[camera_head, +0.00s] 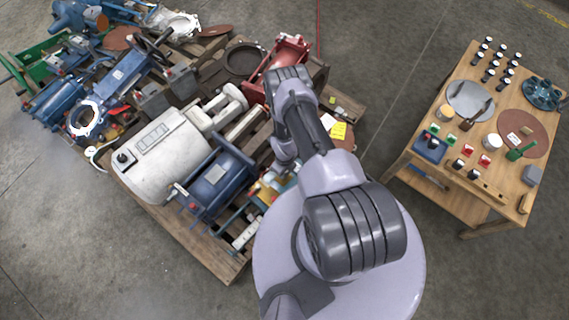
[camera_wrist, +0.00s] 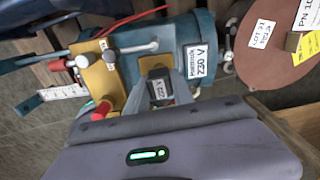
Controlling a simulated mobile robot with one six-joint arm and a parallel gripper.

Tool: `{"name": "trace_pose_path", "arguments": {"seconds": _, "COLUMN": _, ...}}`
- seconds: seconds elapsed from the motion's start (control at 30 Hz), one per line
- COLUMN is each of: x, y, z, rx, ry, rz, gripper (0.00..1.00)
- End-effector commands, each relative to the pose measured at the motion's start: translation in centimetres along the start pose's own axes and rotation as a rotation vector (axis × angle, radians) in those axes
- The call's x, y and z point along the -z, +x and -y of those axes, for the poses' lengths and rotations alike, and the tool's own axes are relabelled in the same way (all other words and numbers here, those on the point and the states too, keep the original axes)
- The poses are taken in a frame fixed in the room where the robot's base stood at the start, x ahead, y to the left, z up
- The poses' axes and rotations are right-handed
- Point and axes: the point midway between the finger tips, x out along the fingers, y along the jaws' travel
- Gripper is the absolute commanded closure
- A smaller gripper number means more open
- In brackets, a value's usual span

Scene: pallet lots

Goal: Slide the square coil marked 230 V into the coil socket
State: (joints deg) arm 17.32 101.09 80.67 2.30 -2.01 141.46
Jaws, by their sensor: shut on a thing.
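In the wrist view my gripper (camera_wrist: 160,80) is shut on a small dark square coil (camera_wrist: 158,72) with a white label, too small to read surely. A brass-coloured block (camera_wrist: 97,72) with white-tipped levers and a red knob is left of the coil. The coil socket is hidden by the coil and fingers, so I cannot tell whether the coil is seated. In the head view my arm hides the gripper tip.
A crowded pallet (camera_head: 222,262) holds a grey tank (camera_head: 165,155), a blue motor (camera_head: 218,182) and a red machine (camera_head: 285,65). A brown disc (camera_wrist: 272,48) and yellow note (camera_wrist: 308,45) lie close by. A wooden table (camera_head: 440,155) with small parts stands right, with bare floor between.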

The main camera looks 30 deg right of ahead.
Motion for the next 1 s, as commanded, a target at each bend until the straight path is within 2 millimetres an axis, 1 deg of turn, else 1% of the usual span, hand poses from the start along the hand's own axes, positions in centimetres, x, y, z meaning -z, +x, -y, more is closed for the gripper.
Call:
{"name": "trace_pose_path", "arguments": {"seconds": 0.57, "x": 0.0, "y": 1.5, "z": 0.0, "rx": 0.000, "ry": 0.000, "rz": 0.000, "gripper": 1.00}}
{"name": "trace_pose_path", "arguments": {"seconds": 0.6, "x": 0.0, "y": 1.6, "z": 0.0, "rx": 0.000, "ry": 0.000, "rz": 0.000, "gripper": 0.69}}
{"name": "trace_pose_path", "arguments": {"seconds": 0.67, "x": 0.0, "y": 1.5, "z": 0.0, "rx": 0.000, "ry": 0.000, "rz": 0.000, "gripper": 0.57}}
{"name": "trace_pose_path", "arguments": {"seconds": 0.7, "x": 0.0, "y": 1.5, "z": 0.0, "rx": 0.000, "ry": 0.000, "rz": 0.000, "gripper": 0.50}}
{"name": "trace_pose_path", "arguments": {"seconds": 0.73, "x": 0.0, "y": 1.5, "z": 0.0, "rx": 0.000, "ry": 0.000, "rz": 0.000, "gripper": 0.46}}
{"name": "trace_pose_path", "arguments": {"seconds": 1.0, "x": 0.0, "y": 1.4, "z": 0.0, "rx": 0.000, "ry": 0.000, "rz": 0.000, "gripper": 0.46}}
